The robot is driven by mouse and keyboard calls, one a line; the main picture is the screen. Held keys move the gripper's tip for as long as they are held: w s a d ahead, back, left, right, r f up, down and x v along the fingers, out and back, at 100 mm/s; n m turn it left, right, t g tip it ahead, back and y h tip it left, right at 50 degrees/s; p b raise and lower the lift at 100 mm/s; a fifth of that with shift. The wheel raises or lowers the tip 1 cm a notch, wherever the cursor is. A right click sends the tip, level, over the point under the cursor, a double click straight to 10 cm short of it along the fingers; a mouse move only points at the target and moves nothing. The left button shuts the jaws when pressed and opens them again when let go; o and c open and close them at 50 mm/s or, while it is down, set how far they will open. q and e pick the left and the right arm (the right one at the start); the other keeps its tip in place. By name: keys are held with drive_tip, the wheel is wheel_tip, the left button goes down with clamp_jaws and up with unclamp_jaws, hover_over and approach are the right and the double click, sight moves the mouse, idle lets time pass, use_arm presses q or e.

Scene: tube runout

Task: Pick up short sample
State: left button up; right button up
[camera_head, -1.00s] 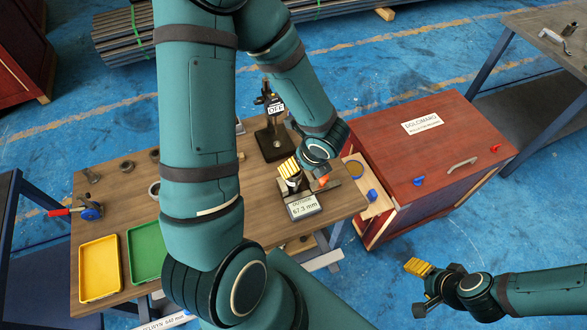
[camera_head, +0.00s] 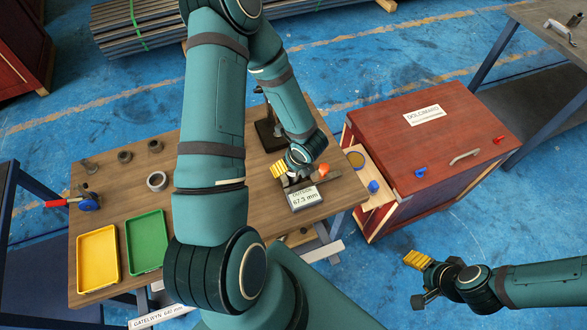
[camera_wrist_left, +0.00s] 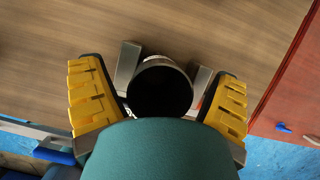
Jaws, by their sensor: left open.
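My left gripper (camera_head: 280,170) is open over the holder beside the display at the bench's right end. In the left wrist view, its yellow fingers (camera_wrist_left: 158,104) stand on either side of a short round tube piece (camera_wrist_left: 160,88), seen end-on with a dark bore. The tube sits between the grey metal blocks of the holder (camera_wrist_left: 128,65). A gap shows between tube and fingers. In the head view my gripper hides this tube. I cannot tell whether it is the short sample. My right gripper (camera_head: 417,262) is over the floor at the right, apart from everything; its finger opening is unclear.
The display (camera_head: 304,197) reads 67.3 mm. A yellow tray (camera_head: 97,260) and a green tray (camera_head: 146,240) lie at the bench's left. Several tube pieces (camera_head: 125,156) and a ring (camera_head: 157,181) stand behind them. A red cabinet (camera_head: 435,145) adjoins the bench's right side.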

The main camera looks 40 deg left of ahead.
use_arm(q)
drive_tip(key=shift+a+f, duration=0.1)
drive_tip(key=shift+f, duration=0.25)
drive_tip(key=c, duration=1.4)
drive_tip(key=shift+r, duration=0.15)
